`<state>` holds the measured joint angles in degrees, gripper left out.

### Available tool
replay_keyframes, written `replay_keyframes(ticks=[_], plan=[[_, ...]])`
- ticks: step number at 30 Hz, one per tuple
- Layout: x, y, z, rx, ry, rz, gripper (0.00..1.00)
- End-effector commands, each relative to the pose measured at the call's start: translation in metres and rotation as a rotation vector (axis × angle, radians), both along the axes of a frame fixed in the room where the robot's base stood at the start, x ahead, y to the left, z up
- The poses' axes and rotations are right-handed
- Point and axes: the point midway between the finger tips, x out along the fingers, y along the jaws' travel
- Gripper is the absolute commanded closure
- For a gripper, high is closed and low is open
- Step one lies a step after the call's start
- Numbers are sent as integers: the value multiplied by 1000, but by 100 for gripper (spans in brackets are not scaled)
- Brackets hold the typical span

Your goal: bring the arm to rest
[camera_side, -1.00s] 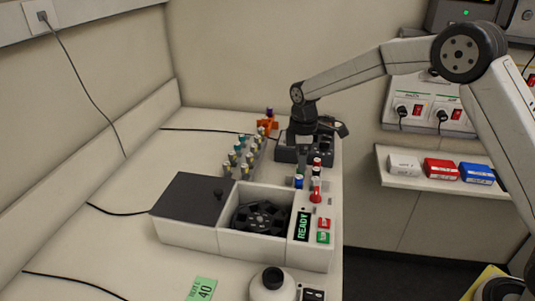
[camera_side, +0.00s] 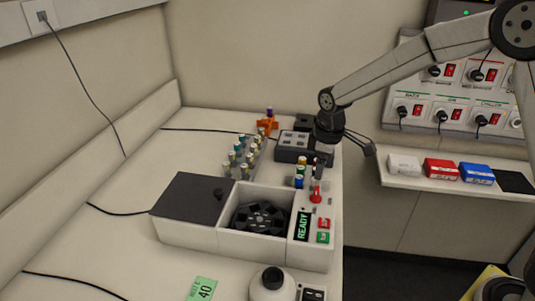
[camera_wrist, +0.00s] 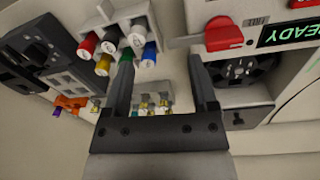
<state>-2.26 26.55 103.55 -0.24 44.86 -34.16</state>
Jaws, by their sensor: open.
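My gripper (camera_wrist: 160,64) is open, and no object shows between its two dark fingers in the wrist view. In the side view my gripper (camera_side: 321,157) hangs at the right edge of the bench, pointing down. It is beside the dark block device and above a small group of colour-capped tubes (camera_side: 299,180). The fingertips are hard to make out there. In the wrist view the tubes (camera_wrist: 102,66) have red, black, white, yellow, blue and green caps, and lie ahead and left of the fingers.
A centrifuge (camera_side: 180,232) with a dark rotor (camera_side: 260,218) and a red knob (camera_side: 316,196) stands in front. A rack of several vials (camera_side: 243,156) and an orange holder (camera_side: 267,126) are behind it. A wall shelf (camera_side: 440,181) holds boxes at right. Bench room is clear at left.

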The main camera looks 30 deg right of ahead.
Motion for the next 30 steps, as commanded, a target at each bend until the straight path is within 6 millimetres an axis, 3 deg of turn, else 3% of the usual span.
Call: replay_keyframes(ticks=[11,21,25,30], plan=[[-71,-9,-3,32,-60,-264,26],[-150,-16,-15,79,-117,-527,26],[-170,-17,-19,92,-131,-592,26],[-181,-18,-21,101,-138,-631,26]])
